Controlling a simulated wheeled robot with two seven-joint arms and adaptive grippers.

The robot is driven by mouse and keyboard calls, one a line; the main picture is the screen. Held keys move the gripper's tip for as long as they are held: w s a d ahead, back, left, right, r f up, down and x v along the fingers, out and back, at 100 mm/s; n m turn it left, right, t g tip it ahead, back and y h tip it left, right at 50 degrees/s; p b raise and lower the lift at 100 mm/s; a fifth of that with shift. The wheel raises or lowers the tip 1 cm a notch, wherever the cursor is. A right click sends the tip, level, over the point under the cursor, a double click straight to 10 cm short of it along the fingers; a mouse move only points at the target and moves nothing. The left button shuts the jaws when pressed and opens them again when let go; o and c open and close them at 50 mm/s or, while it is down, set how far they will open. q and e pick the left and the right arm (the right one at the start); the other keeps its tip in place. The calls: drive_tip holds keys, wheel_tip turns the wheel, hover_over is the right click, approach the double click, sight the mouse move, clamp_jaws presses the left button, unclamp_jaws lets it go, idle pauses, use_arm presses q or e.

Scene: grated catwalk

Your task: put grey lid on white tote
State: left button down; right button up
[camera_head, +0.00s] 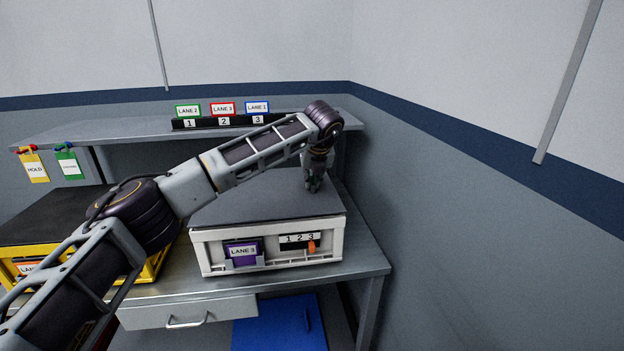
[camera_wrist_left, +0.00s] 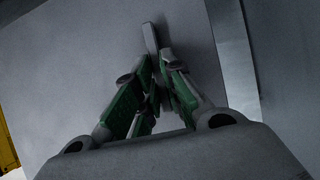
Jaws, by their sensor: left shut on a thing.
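The grey lid (camera_head: 250,203) lies over the top of the white tote (camera_head: 272,257), which stands on the metal bench. Its edges look roughly in line with the tote's rim; I cannot tell whether it is fully seated. The lid also fills much of the left wrist view (camera_wrist_left: 70,70). My left gripper (camera_head: 312,186) points down at the lid's right rear part. In the left wrist view its fingers (camera_wrist_left: 158,82) are closed together on a small, pale upright handle (camera_wrist_left: 150,38) on the lid. My right gripper does not show.
A yellow tote (camera_head: 20,263) with a dark top stands at the left, partly behind my arm. A shelf (camera_head: 110,130) with lane cards (camera_head: 223,109) runs behind. A blue panel (camera_head: 280,325) is below the bench. Walls close off the back and right.

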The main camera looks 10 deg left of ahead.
use_arm(q)
drive_tip(key=shift+f+b, duration=0.4)
drive_tip(key=shift+f, duration=0.1)
idle(0.8)
drive_tip(key=c, duration=1)
unclamp_jaws()
drive_tip(key=shift+c, duration=0.2)
drive_tip(key=shift+r+p, duration=1.7)
drive_tip(key=shift+r, duration=1.8)
wheel_tip(320, 180, up, 9)
drive_tip(key=p, duration=0.9)
